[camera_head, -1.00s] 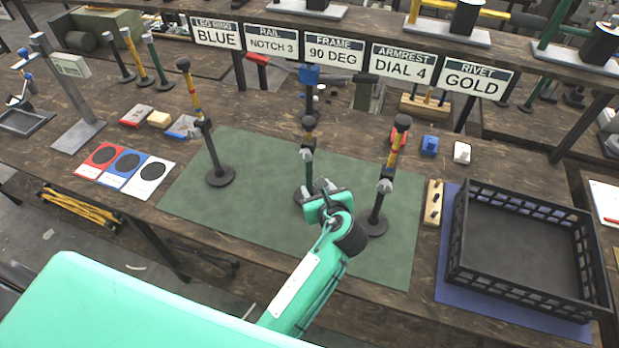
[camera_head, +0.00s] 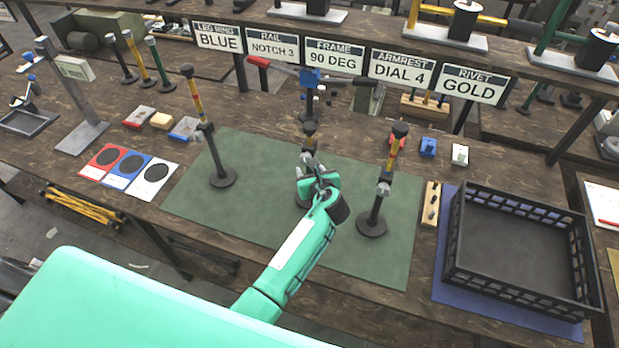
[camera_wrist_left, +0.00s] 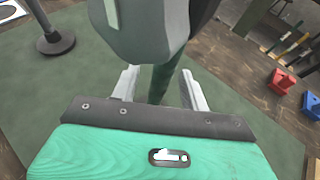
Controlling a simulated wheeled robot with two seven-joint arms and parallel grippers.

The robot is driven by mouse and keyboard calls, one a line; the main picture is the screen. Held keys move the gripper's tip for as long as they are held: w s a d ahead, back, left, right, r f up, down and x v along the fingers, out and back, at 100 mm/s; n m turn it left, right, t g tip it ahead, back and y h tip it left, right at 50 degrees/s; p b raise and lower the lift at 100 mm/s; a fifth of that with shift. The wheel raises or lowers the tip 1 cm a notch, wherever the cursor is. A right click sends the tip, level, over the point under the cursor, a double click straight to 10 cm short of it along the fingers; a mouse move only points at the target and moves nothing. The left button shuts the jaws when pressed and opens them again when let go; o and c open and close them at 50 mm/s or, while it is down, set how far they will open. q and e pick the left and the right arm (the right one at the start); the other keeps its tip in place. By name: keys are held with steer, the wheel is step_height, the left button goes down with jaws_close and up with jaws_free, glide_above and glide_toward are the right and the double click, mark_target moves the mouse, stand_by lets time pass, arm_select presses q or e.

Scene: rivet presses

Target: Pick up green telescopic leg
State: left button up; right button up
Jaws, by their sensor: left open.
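The green telescopic leg stands upright as the middle one of three legs on the green mat (camera_head: 260,215). Contact is not visible. My right gripper is out of view.
Another leg (camera_head: 206,130) stands to the left and one (camera_head: 384,185) close on the right, both on round bases. A black crate (camera_head: 520,240) is at the right. Red, blue and white cards (camera_head: 127,165) lie at the left. Label signs (camera_head: 335,56) stand behind.

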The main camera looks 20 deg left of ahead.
arm_select(q)
steer(key=shift+x, duration=1.25)
steer(key=shift+c, duration=0.4)
jaws_close()
